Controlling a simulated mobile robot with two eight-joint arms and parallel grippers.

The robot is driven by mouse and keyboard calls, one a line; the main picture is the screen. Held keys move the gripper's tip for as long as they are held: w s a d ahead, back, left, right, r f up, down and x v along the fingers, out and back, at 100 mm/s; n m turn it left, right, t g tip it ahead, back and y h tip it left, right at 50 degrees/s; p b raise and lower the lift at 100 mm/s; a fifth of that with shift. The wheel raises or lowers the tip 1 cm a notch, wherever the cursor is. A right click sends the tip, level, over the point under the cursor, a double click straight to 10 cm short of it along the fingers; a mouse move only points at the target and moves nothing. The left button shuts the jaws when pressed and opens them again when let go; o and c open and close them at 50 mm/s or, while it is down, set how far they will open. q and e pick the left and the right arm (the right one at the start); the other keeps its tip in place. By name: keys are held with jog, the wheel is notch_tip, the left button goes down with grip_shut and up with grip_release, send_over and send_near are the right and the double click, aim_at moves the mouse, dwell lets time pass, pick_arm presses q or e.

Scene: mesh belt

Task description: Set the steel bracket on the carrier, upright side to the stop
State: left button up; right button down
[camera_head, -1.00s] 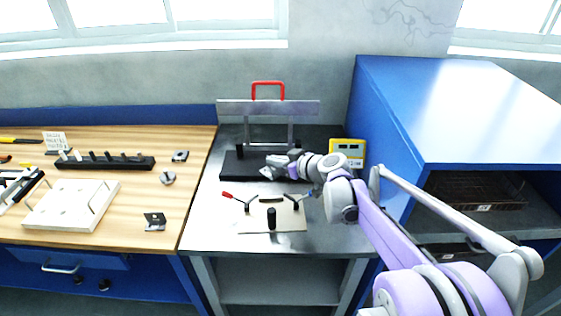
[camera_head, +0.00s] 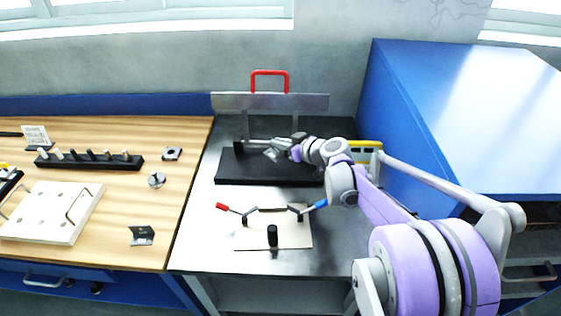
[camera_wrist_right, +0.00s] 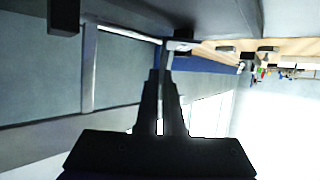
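My right gripper (camera_head: 277,152) is above the black slab (camera_head: 236,169), in front of the grey upright plate with the red handle. In the right wrist view its two black fingers (camera_wrist_right: 161,100) are close together on a thin light-grey angled piece (camera_wrist_right: 180,45), which looks like the steel bracket. It shows as a small silver shape in the head view. A beige plate (camera_head: 300,236) with red- and blue-handled clamps and a black post (camera_head: 272,235) lies nearer; I cannot tell whether this or the slab is the carrier. My left gripper is not in view.
The grey plate (camera_head: 225,101) stands behind the slab. A yellow box (camera_head: 368,147) and a blue cabinet (camera_head: 400,110) are to the right. The wooden bench (camera_head: 110,190) at left holds a dark angled part (camera_head: 142,235), a black peg rack (camera_head: 90,162) and a white board (camera_head: 30,215).

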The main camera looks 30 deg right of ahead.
aim_at(274, 150)
notch_tip(274, 150, down, 6)
dwell(0.4)
jog(key=c, duration=1)
grip_release()
jog(key=shift+b, duration=0.3)
jog(key=shift+c, duration=0.2)
